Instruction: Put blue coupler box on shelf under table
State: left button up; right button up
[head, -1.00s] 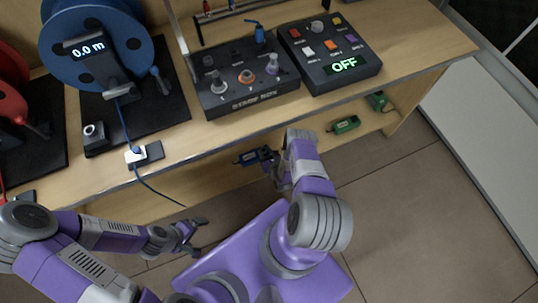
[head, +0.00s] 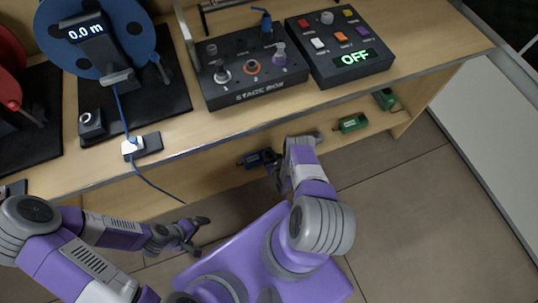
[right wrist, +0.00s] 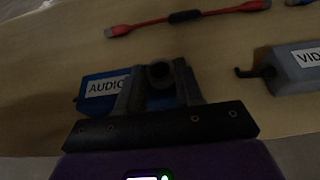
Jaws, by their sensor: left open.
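The blue coupler box (head: 256,159) is at the low wooden shelf (head: 222,180) under the table. My right gripper (head: 274,165) is at the box's right end in the head view. Its fingers (right wrist: 160,92) overlap the box in the wrist view, with a dark round part between them. I cannot tell whether they clamp it. My left gripper (head: 197,235) is open and empty, in front of the table.
Green boxes (head: 352,123) stand on the shelf to the right. A grey box labelled VID (right wrist: 296,66) and a red cable (right wrist: 187,16) lie near the blue box. The tabletop (head: 215,133) overhangs; it bears a stage box (head: 262,92) and a cable reel (head: 85,50).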

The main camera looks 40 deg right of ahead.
jog(key=o, duration=0.4)
jog(key=shift+o, duration=0.2)
jog(key=shift+r, duration=0.1)
jog(key=p+v, duration=0.5)
jog(key=v, duration=0.7)
